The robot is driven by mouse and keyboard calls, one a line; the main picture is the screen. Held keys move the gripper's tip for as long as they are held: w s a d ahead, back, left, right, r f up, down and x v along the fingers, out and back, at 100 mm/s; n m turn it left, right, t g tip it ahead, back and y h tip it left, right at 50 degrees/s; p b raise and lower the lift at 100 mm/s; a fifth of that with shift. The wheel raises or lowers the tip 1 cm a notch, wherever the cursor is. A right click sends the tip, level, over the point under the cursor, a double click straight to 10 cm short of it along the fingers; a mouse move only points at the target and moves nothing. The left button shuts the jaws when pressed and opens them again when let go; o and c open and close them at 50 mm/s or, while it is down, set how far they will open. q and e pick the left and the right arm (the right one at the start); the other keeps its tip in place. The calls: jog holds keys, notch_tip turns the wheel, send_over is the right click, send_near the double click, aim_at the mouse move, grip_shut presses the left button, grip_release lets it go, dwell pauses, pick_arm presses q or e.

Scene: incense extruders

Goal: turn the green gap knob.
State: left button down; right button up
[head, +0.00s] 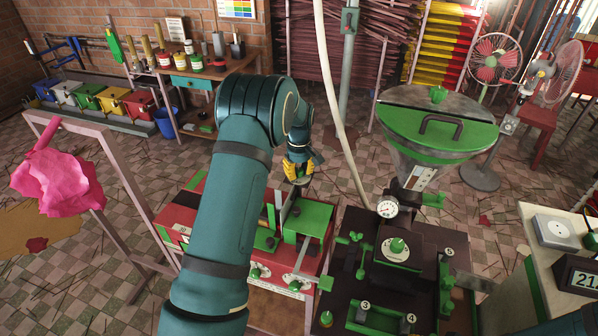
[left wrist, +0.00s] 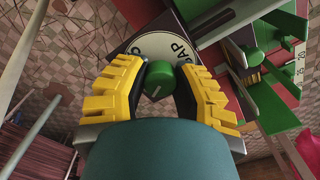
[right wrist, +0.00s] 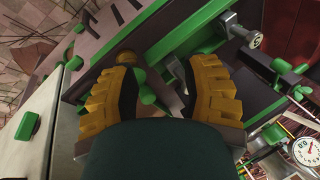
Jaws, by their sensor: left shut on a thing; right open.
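The green gap knob (left wrist: 160,76) shows in the left wrist view, in front of a white dial lettered GAP (left wrist: 160,44). My left gripper (left wrist: 160,68) is shut on the knob, with one yellow finger on each side of it. In the head view my left gripper (head: 299,168) points down at the red and green machine (head: 315,222), and the knob itself is hidden there. My right gripper (right wrist: 160,65) is open in the right wrist view, over dark machinery with green parts. A green handle (right wrist: 149,92) shows between its fingers; I cannot tell whether they touch it.
A hopper with a green lid (head: 437,122) and a pressure gauge (head: 387,207) stand right of the red machine. A pale hose (head: 340,110) hangs close to my left arm. A counter with a scale (head: 555,232) is at the right. Tiled floor lies behind the machines.

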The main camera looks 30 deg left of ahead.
aim_at(299, 170)
pick_arm(q)
jog(key=m, duration=0.5)
jog(key=shift+m, duration=0.3)
dwell(0.4)
jog(key=c, duration=0.7)
grip_release()
notch_tip(299, 170, up, 12)
dwell(0.3)
